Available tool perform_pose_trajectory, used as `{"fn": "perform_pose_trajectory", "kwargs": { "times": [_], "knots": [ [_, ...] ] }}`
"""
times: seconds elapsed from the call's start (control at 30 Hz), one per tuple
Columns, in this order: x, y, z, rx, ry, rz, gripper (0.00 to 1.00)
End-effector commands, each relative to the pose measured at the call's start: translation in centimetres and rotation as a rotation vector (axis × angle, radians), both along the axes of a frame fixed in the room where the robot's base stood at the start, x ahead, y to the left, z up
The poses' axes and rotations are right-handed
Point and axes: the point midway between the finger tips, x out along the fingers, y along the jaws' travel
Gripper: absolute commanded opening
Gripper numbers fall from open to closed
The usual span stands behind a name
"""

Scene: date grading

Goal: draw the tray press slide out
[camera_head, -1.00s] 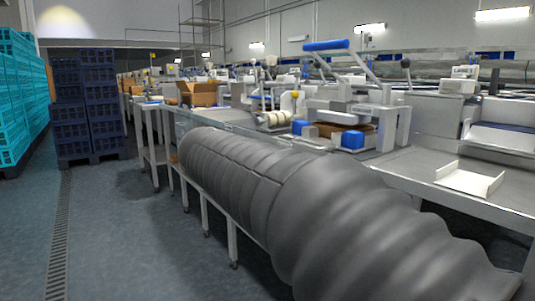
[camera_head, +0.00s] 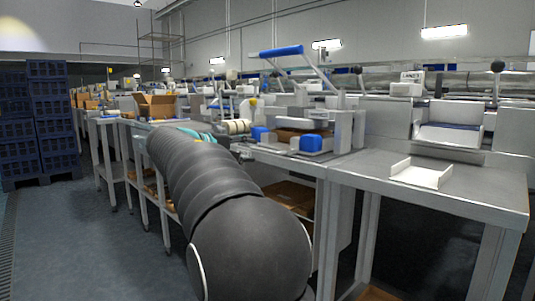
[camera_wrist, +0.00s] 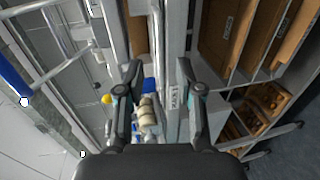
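The tray press (camera_head: 340,128) stands on the steel bench, with a long lever that has a blue grip (camera_head: 281,51). Low on its front are two blue blocks (camera_head: 311,143), with a brown tray or insert (camera_head: 290,134) between them. My gripper (camera_wrist: 160,92) is open and empty in the wrist view, its two dark fingers apart above the bench edge. A blue block (camera_wrist: 149,85) and cream rolls (camera_wrist: 148,112) show between and beyond the fingers. The lever's blue grip (camera_wrist: 14,82) is at the far left there. In the head view my arm hides most of the gripper.
A white open tray (camera_head: 421,174) lies on the bench at right. Shelves below the bench hold brown cartons (camera_wrist: 255,38). An open carton (camera_head: 156,105) stands further along the line. Dark blue crates (camera_head: 40,125) are stacked at left. The floor between crates and bench is clear.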

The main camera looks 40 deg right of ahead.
Motion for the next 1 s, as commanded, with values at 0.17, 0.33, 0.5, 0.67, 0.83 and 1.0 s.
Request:
{"fn": "perform_pose_trajectory", "kwargs": {
  "times": [0.17, 0.33, 0.5, 0.67, 0.83, 1.0],
  "knots": [
    [0.2, -3.4, -0.7, 0.0, 0.0, -0.003, 0.36],
    [0.4, -6.0, -1.3, 0.001, 0.001, -0.003, 0.36],
    [0.5, -7.5, -1.5, 0.001, -0.001, -0.001, 0.36],
    [0.6, -8.0, -1.6, 0.001, 0.0, 0.001, 0.36],
    [0.6, -8.0, -1.6, 0.001, 0.0, 0.001, 0.36],
    [0.6, -8.0, -1.6, 0.001, -0.001, 0.001, 0.09]
  ]
}}
